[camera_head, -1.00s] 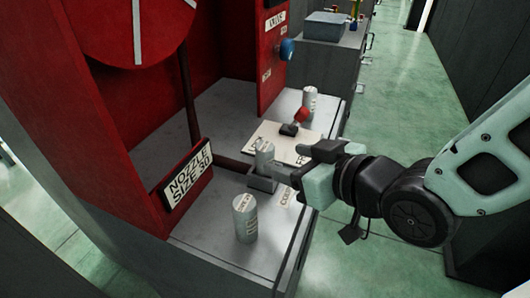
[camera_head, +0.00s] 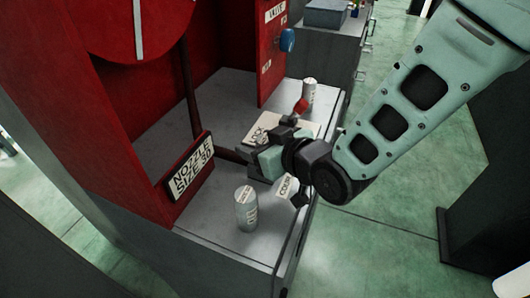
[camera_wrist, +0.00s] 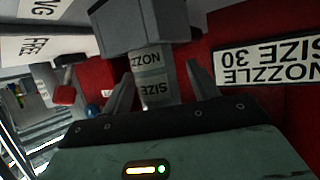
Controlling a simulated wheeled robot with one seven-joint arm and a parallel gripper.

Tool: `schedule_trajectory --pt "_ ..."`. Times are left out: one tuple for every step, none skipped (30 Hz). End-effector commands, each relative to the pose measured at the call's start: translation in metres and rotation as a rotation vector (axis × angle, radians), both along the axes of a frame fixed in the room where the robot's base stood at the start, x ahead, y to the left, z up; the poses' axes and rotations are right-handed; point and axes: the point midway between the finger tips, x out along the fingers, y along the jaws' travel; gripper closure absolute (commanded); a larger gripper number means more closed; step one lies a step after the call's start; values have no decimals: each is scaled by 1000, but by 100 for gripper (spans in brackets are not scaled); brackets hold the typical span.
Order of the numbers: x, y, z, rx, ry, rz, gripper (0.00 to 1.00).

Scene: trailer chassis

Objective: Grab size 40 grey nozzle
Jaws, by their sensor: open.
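In the wrist view a grey nozzle (camera_wrist: 150,88) with a label reading "NOZZ…" and "SIZE" stands between my gripper's (camera_wrist: 158,92) open fingers; its number is not readable. A darker grey block (camera_wrist: 145,27) is at its end. In the head view my gripper (camera_head: 258,150) is over the middle of the bench and hides this nozzle. A grey labelled cylinder (camera_head: 246,211) stands upright at the near end of the bench. Another grey cylinder (camera_head: 310,92) stands at the far end. I cannot read their sizes.
A "NOZZLE SIZE 30" sign (camera_head: 190,172) leans by the red panel (camera_head: 135,130), close on the left; it also shows in the wrist view (camera_wrist: 268,60). A red-handled item (camera_head: 300,106) lies beyond my gripper.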

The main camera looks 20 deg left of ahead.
Motion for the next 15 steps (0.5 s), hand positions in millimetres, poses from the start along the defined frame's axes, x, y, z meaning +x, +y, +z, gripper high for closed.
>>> schedule_trajectory --pt "0 0 0 0 0 0 40" --pt "0 0 0 0 0 0 40" --pt "0 0 0 0 0 0 40" --pt "0 0 0 0 0 0 49" --pt "0 0 0 0 0 0 57" --pt "0 0 0 0 0 0 68" --pt "0 0 0 1 -1 0 77" --pt "0 0 0 1 -1 0 85" --pt "0 0 0 1 -1 0 95" --pt "0 0 0 1 -1 0 95" --pt "0 0 1 2 -1 0 95" --pt "0 0 1 2 -1 0 95" --pt "0 0 1 2 -1 0 95" --pt "0 0 1 2 -1 0 95" --pt "0 0 1 2 -1 0 95"
